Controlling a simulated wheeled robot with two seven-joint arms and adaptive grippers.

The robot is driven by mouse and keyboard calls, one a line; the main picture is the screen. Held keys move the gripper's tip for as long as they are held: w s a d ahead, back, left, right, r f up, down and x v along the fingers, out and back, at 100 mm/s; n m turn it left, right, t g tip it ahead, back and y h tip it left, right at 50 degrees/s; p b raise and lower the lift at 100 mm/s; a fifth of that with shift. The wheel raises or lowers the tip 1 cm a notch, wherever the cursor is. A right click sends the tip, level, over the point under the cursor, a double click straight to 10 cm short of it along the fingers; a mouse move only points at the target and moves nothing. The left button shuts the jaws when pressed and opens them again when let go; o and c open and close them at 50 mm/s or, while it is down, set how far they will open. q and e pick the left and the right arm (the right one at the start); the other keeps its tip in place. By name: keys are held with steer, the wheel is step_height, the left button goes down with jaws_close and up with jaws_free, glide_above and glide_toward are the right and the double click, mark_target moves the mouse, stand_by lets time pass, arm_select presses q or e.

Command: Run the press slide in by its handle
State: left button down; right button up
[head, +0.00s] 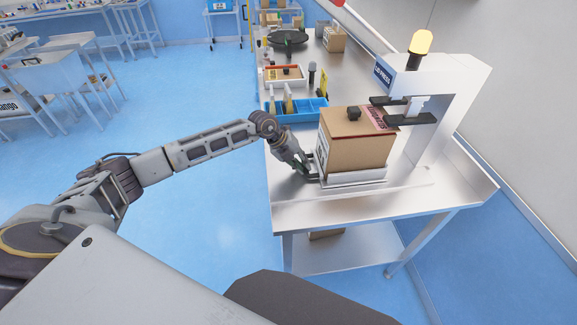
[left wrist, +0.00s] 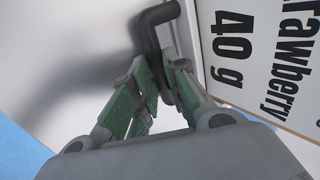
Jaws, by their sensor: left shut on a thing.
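The press (head: 432,95) is a pale frame with an amber lamp on top, standing at the right of the steel table. Its slide (head: 352,181) is a light plate carrying a brown carton (head: 350,150). The carton stands upright, in front of the press's dark jaws (head: 405,112). My left gripper (head: 306,170) is at the slide's left side, low beside the carton. In the left wrist view its green-padded fingers are shut on the dark bent handle (left wrist: 165,60). The carton's printed side (left wrist: 262,55) is close on the right there. My right gripper is not in view.
A blue divided tray (head: 297,110) lies behind the carton, with an orange-edged box (head: 285,74) beyond it. The table's front strip (head: 400,197) is bare. Another steel table (head: 55,75) stands across the blue floor at left.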

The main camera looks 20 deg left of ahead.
arm_select(q)
steer(key=w+d, duration=0.2)
steer(key=d, duration=0.1)
steer(key=w+d+b, duration=0.1)
steer(key=w+d, duration=0.1)
steer(key=d, duration=0.1)
steer(key=w+d+b, duration=0.1)
steer(key=w+d, duration=0.1)
steer(key=d, duration=0.2)
steer(key=shift+w, duration=0.1)
steer(key=shift+w+d, duration=0.3)
steer(key=shift+d, duration=0.15)
steer(key=shift+d+r, duration=0.1)
steer(key=c, duration=1.6)
jaws_free()
steer(key=shift+d, duration=0.1)
steer(key=shift+c, duration=0.2)
steer(key=shift+o, duration=1.1)
steer(key=shift+w+d, duration=0.1)
steer(key=shift+w, duration=0.05)
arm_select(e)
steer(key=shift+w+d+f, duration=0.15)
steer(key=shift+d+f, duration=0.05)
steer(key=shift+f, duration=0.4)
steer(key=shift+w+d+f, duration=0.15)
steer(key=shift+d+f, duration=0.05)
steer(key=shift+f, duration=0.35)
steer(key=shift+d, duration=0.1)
